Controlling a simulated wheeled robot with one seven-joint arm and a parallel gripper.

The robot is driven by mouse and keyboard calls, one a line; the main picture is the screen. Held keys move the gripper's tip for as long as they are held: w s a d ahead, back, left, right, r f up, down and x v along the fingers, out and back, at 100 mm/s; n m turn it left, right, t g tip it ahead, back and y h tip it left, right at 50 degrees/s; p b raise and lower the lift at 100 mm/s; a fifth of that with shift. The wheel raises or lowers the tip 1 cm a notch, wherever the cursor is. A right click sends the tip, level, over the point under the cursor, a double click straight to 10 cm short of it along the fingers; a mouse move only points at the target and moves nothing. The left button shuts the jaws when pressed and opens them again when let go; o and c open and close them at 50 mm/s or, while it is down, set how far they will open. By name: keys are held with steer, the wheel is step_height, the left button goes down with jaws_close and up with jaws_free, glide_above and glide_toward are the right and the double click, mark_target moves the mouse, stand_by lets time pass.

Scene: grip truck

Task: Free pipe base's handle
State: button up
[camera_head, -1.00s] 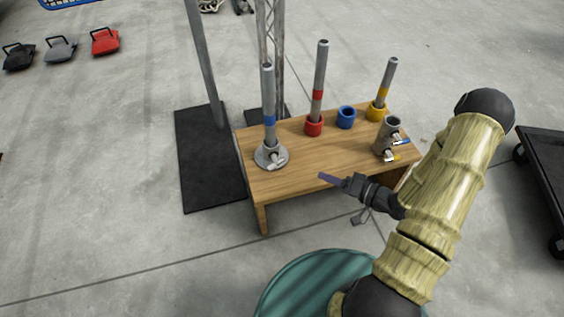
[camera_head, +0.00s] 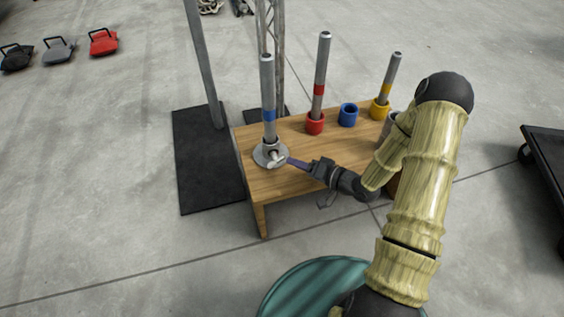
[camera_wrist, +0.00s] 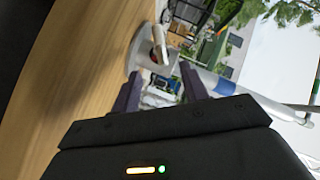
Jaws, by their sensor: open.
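The pipe base (camera_head: 260,157) is a round grey flange at the left end of the wooden table, with a tall grey blue-banded pipe (camera_head: 267,85) upright in it. Its small silver handle (camera_head: 277,160) sticks out on the near right side. My gripper (camera_head: 289,161) is open, its purple fingers pointing left, close to the handle's right. In the wrist view the base (camera_wrist: 139,52) and handle (camera_wrist: 160,45) lie just ahead of the open fingertips (camera_wrist: 160,78). I cannot tell whether the fingers touch the handle.
The wooden table (camera_head: 240,140) also bears a red holder (camera_head: 315,123) and a yellow holder (camera_head: 380,109), both with pipes, and an empty blue holder (camera_head: 348,116). My arm partly hides a grey fitting (camera_head: 384,132). A post on a black plate (camera_head: 200,170) stands left.

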mark_target(282, 160)
steer(key=b+x, duration=0.2)
steer(key=x, duration=0.3)
steer(key=shift+w+a+f, duration=0.2)
steer(key=shift+w+a, duration=0.25)
steer(key=shift+a, duration=0.1)
steer(key=shift+c, duration=0.4)
steer(key=c, duration=0.9)
steer(key=shift+o, duration=0.2)
